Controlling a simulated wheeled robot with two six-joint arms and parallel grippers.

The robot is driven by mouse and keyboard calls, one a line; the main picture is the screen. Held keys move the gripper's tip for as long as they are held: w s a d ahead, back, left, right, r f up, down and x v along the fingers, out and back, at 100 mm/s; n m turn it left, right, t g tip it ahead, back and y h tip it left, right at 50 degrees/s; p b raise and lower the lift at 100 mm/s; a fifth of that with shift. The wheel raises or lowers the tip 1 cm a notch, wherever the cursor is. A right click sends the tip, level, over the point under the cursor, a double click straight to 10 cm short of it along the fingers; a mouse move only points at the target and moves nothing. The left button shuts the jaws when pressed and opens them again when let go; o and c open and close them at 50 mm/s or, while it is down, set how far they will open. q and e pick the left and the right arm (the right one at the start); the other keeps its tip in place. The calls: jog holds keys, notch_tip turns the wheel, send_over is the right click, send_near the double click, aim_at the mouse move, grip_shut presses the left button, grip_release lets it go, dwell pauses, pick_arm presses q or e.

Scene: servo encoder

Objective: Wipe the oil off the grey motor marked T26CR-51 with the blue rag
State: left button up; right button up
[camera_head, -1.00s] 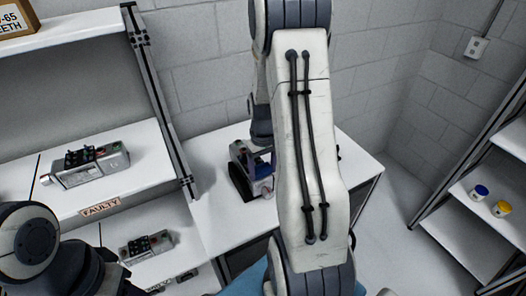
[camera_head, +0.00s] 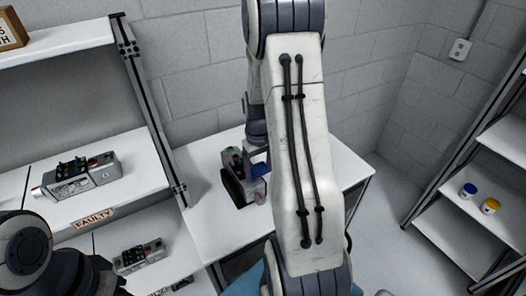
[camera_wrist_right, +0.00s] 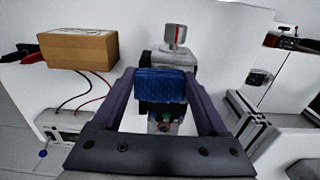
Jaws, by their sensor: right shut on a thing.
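A grey motor (camera_head: 232,165) with dark parts stands on the white table in the head view, partly hidden by my right arm. In the right wrist view a grey motor (camera_wrist_right: 152,60) with a round metal shaft end marked by a red stripe is just beyond the rag. No marking on it is readable. The blue rag (camera_wrist_right: 162,86) is between the fingers of my right gripper (camera_wrist_right: 162,92), which is shut on it, in front of the motor. I cannot tell if the rag touches it. Of my left arm, dark parts show at the lower left; its fingers are not clear.
A shelf (camera_head: 170,235) at left holds grey motors (camera_head: 76,175) (camera_head: 139,256) and a "FAULTY" label (camera_head: 94,218). A cardboard box (camera_wrist_right: 78,50) stands left of the gripper. A right shelf holds a blue-lidded jar (camera_head: 468,190) and a yellow-lidded jar (camera_head: 490,206).

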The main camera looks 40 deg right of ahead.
aim_at(259, 170)
jog(key=shift+s+r+p, duration=0.15)
jog(key=shift+r+p, duration=0.15)
jog(key=shift+r, duration=0.35)
jog(key=shift+r+p, duration=0.65)
jog(key=shift+r, duration=0.05)
jog(key=shift+r+p, duration=1.25)
jog(key=shift+r, duration=0.3)
